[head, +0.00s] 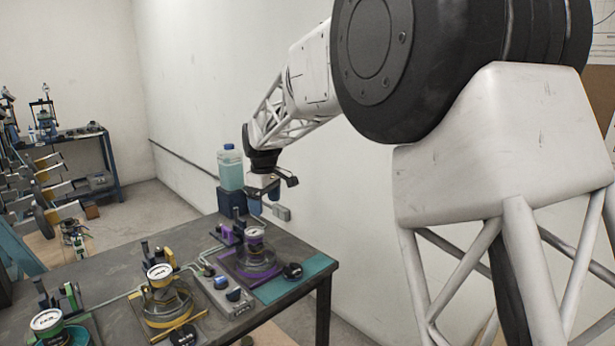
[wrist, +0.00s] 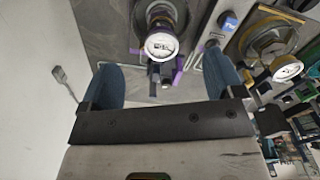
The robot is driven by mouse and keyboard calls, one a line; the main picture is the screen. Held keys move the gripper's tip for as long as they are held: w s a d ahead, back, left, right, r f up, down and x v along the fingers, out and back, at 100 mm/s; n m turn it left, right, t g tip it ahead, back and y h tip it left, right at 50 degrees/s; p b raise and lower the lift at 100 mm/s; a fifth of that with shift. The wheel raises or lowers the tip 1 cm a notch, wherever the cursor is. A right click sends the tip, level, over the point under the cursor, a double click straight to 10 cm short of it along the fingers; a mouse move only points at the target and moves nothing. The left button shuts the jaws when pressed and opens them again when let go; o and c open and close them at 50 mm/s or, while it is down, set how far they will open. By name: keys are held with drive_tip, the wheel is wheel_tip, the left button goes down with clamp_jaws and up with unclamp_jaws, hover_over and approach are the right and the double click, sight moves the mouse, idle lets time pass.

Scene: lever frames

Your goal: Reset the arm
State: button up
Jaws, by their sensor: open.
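My white arm reaches out over the table in the head view, and my gripper (head: 264,201) hangs above the purple station at the table's far right. In the wrist view my gripper (wrist: 170,88) has two blue fingers spread wide apart with nothing between them. The purple station (head: 254,258) carries a round white gauge, which also shows in the wrist view (wrist: 162,46) just beyond the fingertips. The fingers look apart from it.
A yellow station (head: 166,301) with a gauge and a green one (head: 52,327) stand further left on the dark table (head: 110,268). A control box (head: 226,294) sits between the purple and yellow stations. A bottle of blue liquid (head: 231,168) stands behind, near the white wall.

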drive_tip(key=s+d+r+m+t, duration=0.1)
drive_tip(key=s+d+r+m, duration=0.2)
drive_tip(key=s+d, duration=0.75)
drive_tip(key=s+d+r+m, duration=0.3)
drive_tip(key=s+d+m, duration=0.1)
drive_tip(key=s+d, duration=0.65)
drive_tip(key=s+d+f+m, duration=0.2)
drive_tip(key=s+d, duration=0.1)
drive_tip(key=s, duration=0.6)
drive_tip(key=s+d+f+m+t, duration=0.1)
drive_tip(key=s+d+f+m, duration=0.1)
drive_tip(key=s, duration=0.7)
drive_tip(key=s+d+f+m, duration=0.2)
drive_tip(key=s+d+f, duration=0.2)
drive_tip(key=s, duration=0.5)
drive_tip(key=shift+s+d, duration=0.2)
drive_tip(key=shift+d, duration=0.85)
drive_tip(key=shift+w+r, duration=0.1)
drive_tip(key=w+a+r, duration=0.2)
drive_tip(key=w+a, duration=1)
drive_tip(key=w, duration=0.4)
drive_tip(key=w+a+r, duration=0.3)
drive_tip(key=w+a, duration=0.9)
drive_tip(key=w, duration=0.5)
drive_tip(key=w+a+r, duration=0.3)
drive_tip(key=w+a, duration=0.9)
drive_tip(key=w, duration=0.5)
drive_tip(key=shift+w+a+r, duration=0.15)
drive_tip(key=shift+w+a, duration=0.1)
